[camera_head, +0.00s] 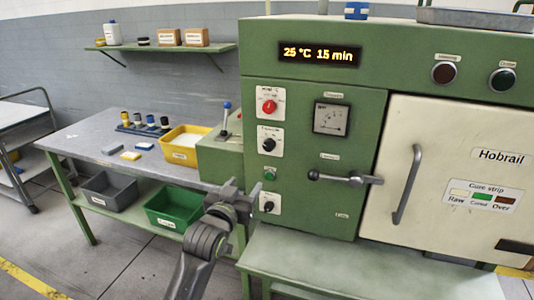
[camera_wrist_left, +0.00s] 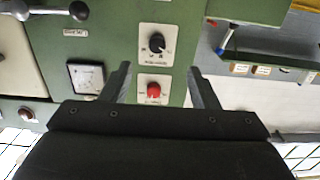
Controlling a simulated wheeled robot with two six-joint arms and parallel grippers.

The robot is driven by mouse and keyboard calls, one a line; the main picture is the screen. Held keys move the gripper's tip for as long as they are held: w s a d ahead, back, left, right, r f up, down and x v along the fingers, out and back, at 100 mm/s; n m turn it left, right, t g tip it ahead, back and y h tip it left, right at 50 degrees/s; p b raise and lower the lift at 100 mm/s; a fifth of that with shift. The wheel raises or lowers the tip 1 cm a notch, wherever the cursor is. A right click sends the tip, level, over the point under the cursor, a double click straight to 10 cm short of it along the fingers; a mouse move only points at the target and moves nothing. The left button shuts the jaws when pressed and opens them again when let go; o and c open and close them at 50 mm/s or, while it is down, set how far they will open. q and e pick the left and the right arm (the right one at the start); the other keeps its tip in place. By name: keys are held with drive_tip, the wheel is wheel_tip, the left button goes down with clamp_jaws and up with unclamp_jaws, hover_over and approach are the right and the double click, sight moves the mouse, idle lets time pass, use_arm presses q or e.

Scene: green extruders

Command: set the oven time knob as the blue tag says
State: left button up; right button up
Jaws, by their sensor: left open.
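The oven (camera_head: 300,75) has a display (camera_head: 319,54) reading 25 °C 15 min. Its left panel carries a red knob (camera_head: 269,107), a black knob (camera_head: 268,145) below it and another dark knob (camera_head: 268,206) lower down; the small labels are hard to read, so I cannot tell which sets time. My left gripper (camera_head: 238,192) is open and empty in front of the oven's lower left. In the left wrist view, the red knob (camera_wrist_left: 153,90) and black knob (camera_wrist_left: 158,45) appear upside down beyond the fingers.
A lever handle (camera_head: 345,178) sticks out right of the knobs, near the oven door (camera_head: 450,170). A green shelf (camera_head: 370,275) juts out below.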

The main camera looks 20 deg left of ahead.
use_arm(q)
wheel_tip(320, 180, up, 2)
drive_tip(key=p, duration=0.2)
approach(268, 148)
drive_tip(key=w, duration=0.6)
drive_tip(key=shift+f, duration=0.1)
drive_tip(key=shift+w, duration=1.35)
drive_tip(key=c, duration=1)
